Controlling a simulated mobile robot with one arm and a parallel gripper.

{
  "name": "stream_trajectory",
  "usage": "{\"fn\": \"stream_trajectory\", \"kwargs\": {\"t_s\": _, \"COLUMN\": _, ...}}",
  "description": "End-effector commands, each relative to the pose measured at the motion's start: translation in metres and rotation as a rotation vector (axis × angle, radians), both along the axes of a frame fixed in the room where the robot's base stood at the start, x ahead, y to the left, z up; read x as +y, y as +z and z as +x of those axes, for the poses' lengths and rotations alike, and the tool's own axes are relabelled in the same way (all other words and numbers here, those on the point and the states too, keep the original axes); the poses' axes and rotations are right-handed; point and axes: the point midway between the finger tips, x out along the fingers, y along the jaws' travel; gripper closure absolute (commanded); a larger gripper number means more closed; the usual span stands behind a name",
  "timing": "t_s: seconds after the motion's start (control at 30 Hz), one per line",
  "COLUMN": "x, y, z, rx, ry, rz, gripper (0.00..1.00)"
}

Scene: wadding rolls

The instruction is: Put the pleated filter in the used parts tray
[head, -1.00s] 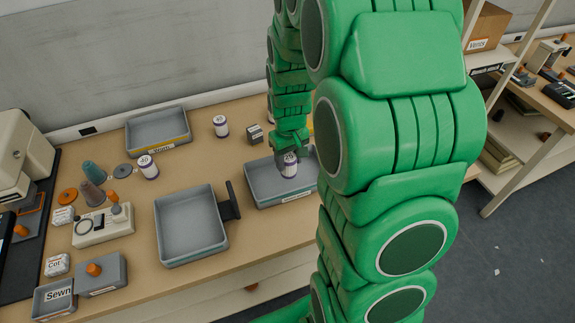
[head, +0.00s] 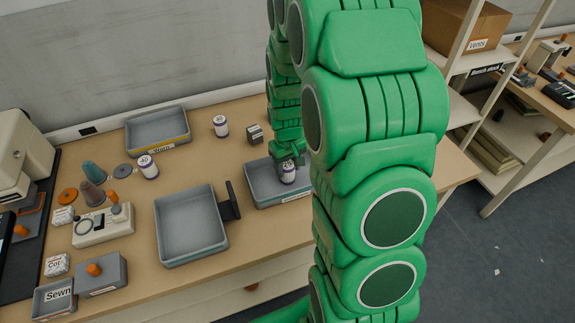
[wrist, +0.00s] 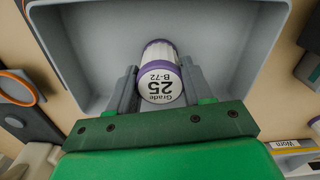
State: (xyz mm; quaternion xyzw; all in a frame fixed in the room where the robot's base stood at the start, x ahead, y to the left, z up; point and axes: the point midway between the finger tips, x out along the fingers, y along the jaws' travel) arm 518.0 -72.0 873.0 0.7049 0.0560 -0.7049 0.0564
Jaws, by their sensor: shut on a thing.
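The pleated filter (wrist: 160,78) appears to be the white cylinder with purple rims and faint side ribs; its end reads "Grade 25 B-72". My gripper (wrist: 158,88) is shut on its sides. In the head view the filter (head: 288,173) is within the outline of a grey tray (head: 262,197) at the right of the table. The wrist view shows that tray's floor and walls (wrist: 80,70) behind it; I cannot tell whether the filter touches the floor. Another grey tray (head: 142,123), with a yellow stripe and a label that seems to read "Worn", stands at the back left.
Two similar white-and-purple cylinders stand at the back (head: 220,126) and left (head: 148,167). A small striped block (head: 255,134) is near my arm. An empty grey tray (head: 190,225) with a dark upright plate (head: 231,203) stands in front. Spools and small boxes crowd the left.

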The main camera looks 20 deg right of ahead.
Motion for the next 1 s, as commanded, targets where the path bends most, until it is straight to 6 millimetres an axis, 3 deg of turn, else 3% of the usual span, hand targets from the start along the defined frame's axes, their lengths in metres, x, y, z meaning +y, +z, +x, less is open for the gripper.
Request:
{"fn": "stream_trajectory", "kwargs": {"t_s": 0.13, "x": 0.0, "y": -0.002, "z": 0.0, "rx": 0.001, "ry": 0.0, "rz": 0.0, "gripper": 0.86}}
{"fn": "stream_trajectory", "kwargs": {"t_s": 0.17, "x": 0.0, "y": -0.003, "z": 0.0, "rx": 0.001, "ry": 0.0, "rz": 0.0, "gripper": 0.48}}
{"fn": "stream_trajectory", "kwargs": {"t_s": 0.33, "x": 0.0, "y": -0.002, "z": 0.0, "rx": 0.0, "ry": 0.0, "rz": 0.0, "gripper": 0.24}}
{"fn": "stream_trajectory", "kwargs": {"t_s": 0.73, "x": 0.0, "y": 0.003, "z": 0.001, "rx": -0.002, "ry": 0.0, "rz": -0.001, "gripper": 0.24}}
{"fn": "stream_trajectory", "kwargs": {"t_s": 1.0, "x": 0.0, "y": 0.037, "z": 0.002, "rx": -0.004, "ry": 0.0, "rz": 0.0, "gripper": 0.24}}
